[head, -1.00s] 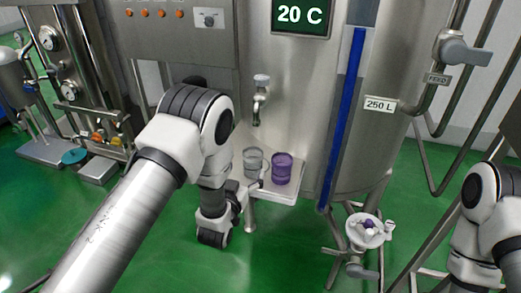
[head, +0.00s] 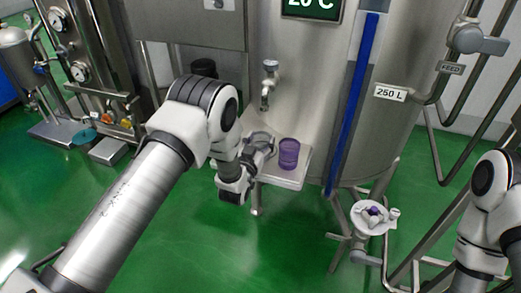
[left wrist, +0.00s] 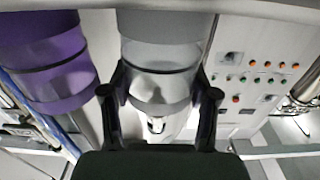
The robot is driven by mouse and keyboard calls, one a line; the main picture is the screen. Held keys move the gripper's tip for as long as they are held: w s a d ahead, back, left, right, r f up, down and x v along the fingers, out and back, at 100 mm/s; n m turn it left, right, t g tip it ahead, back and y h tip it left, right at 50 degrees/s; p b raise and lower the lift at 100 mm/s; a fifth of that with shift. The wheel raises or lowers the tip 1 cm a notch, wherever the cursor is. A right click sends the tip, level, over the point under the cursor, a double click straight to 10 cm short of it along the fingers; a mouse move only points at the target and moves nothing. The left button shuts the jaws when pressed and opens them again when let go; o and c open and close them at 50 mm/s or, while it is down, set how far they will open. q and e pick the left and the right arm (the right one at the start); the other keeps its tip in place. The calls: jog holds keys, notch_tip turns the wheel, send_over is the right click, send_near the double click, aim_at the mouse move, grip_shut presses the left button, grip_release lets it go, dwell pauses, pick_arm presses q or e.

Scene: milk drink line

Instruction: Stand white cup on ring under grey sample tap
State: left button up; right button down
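The clear cup with pale bands, which I take as the white cup (left wrist: 160,75), is between the fingers of my left gripper (left wrist: 160,95) in the left wrist view. Small gaps show beside it, so the gripper looks open around it. The grey tap (head: 268,82) is on the tank wall above. I cannot make out a ring. My right gripper is out of view.
The tank wall (head: 305,75) is close behind the shelf. A blue vertical strip (head: 352,105) runs down the tank to the right. A round white fitting (head: 372,218) stands lower right, among pipes. The green floor is open in front.

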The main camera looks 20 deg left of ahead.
pick_arm(q)
jog(key=shift+c, duration=0.5)
jog(key=shift+r+p, duration=0.4)
jog(key=shift+r, duration=0.15)
jog(key=s+d+r+p, duration=0.2)
jog(key=s+d+p, duration=0.15)
jog(key=s, duration=0.35)
jog(key=s+d+r+p, duration=0.2)
jog(key=s+d+p, duration=0.1)
jog(key=s+p, duration=0.3)
jog(key=s+a+r+b, duration=0.1)
jog(key=s+a+r, duration=0.2)
jog(key=a+r, duration=0.2)
jog(key=shift+s+a+y, duration=0.2)
jog(key=shift+a+y, duration=0.1)
jog(key=shift+a, duration=0.05)
jog(key=shift+w+d, duration=0.1)
jog(key=shift+d, duration=0.05)
